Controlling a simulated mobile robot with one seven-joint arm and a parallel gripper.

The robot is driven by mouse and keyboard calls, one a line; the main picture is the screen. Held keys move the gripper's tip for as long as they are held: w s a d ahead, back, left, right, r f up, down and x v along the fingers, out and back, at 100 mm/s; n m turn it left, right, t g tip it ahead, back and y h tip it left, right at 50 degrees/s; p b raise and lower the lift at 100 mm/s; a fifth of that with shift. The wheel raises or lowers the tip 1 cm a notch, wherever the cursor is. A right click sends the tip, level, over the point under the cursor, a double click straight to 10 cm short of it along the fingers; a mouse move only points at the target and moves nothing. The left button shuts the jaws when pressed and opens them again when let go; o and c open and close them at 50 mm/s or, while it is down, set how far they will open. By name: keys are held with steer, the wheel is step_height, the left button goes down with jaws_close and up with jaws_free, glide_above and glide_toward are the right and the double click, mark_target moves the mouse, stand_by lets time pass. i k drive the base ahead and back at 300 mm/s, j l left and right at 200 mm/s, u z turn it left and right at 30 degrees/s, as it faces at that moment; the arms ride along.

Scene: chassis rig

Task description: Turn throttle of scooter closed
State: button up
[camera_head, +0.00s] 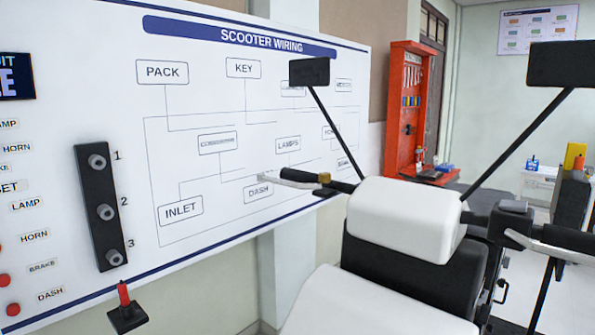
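The scooter's handlebar cover (408,215) is white and stands right of centre. Its right black grip (572,238), where a throttle would sit, is at the right edge and partly cut off. A pale lever (535,245) runs below that grip. The left black grip (340,187) and its pale lever (290,180) show in front of the wiring board. The throttle's turn angle cannot be told. My gripper is not clearly visible in this view.
Two black mirrors (309,71) (562,65) rise on thin stems. The wiring board (220,110) fills the left, with a black block of numbered knobs (104,205). A red-handled switch (126,305) juts out below. A red tool cabinet (396,120) stands behind. Dark upright equipment (570,205) is near the right grip.

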mark_target(292, 174)
steer(key=i+j+z, duration=0.1)
steer(key=j+z, duration=0.2)
steer(key=j, duration=0.65)
steer(key=j+z, duration=0.3)
steer(key=j, duration=0.7)
